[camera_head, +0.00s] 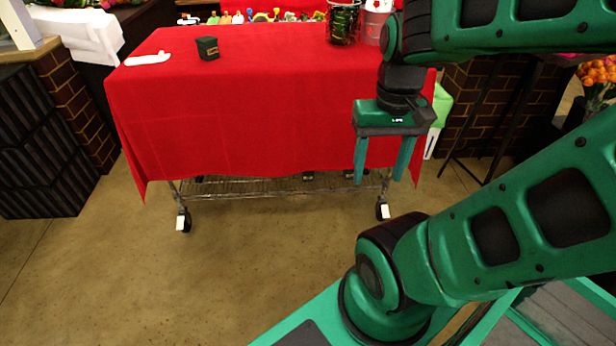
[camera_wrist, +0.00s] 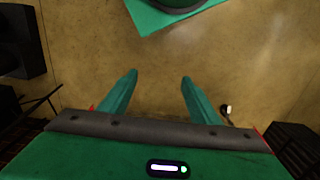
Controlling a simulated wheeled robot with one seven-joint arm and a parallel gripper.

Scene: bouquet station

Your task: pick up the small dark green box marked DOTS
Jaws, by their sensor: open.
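A small dark green box (camera_head: 208,48) stands on the left part of the red-covered table (camera_head: 230,110), toward its back half. Its marking is too small to read. My gripper (camera_head: 382,180) hangs in front of the table's right end, fingers pointing down, well to the right of the box and apart from it. In the wrist view my gripper (camera_wrist: 158,76) is open and empty, with bare floor between and beyond its fingers. The box does not show in the wrist view.
A white flat object (camera_head: 148,58) lies left of the box. A dark patterned container (camera_head: 343,22) and a pinkish one (camera_head: 374,24) stand at the table's back right. The table's middle is clear. Dark crates (camera_head: 38,140) stand at the left.

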